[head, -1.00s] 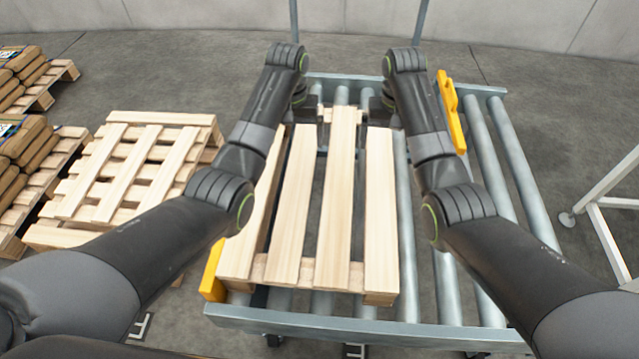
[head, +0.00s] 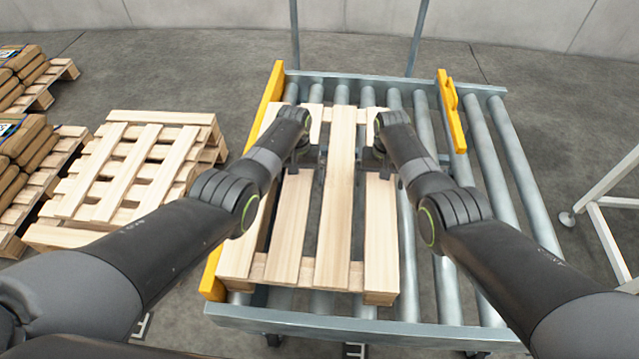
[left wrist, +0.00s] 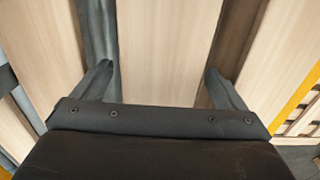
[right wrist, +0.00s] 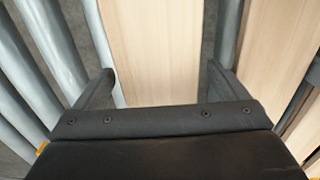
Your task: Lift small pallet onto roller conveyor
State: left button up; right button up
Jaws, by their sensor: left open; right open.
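The small pallet (head: 340,235), of pale wooden slats, lies on the roller conveyor (head: 480,135), along the left yellow guide. My left gripper (head: 306,168) is open above the pallet, left of centre. In the left wrist view its fingers (left wrist: 158,82) are spread on either side of a slat. My right gripper (head: 370,163) is open over the pallet's right part. In the right wrist view its fingers (right wrist: 160,85) are spread on either side of a slat, with rollers to the left. My forearms hide part of the pallet's sides. Whether the fingers touch the wood I cannot tell.
A stack of empty pallets (head: 140,160) stands on the floor at left. Pallets loaded with brown sacks (head: 25,150) are at the far left. A short yellow guide (head: 452,110) sits at the conveyor's back right. A white frame (head: 605,215) stands at right. Rollers right of the pallet are bare.

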pick_arm(q)
jog(key=shift+f, duration=0.95)
pick_arm(e)
jog(key=shift+d+f, duration=0.1)
jog(key=shift+f, duration=0.85)
pick_arm(q)
jog(key=shift+c, duration=0.2)
pick_arm(e)
jog(key=shift+c, duration=0.2)
pick_arm(q)
grip_shut()
pick_arm(e)
grip_shut()
pick_arm(q)
jog(key=shift+w+r, duration=0.15)
pick_arm(e)
jog(key=shift+w+r, duration=0.15)
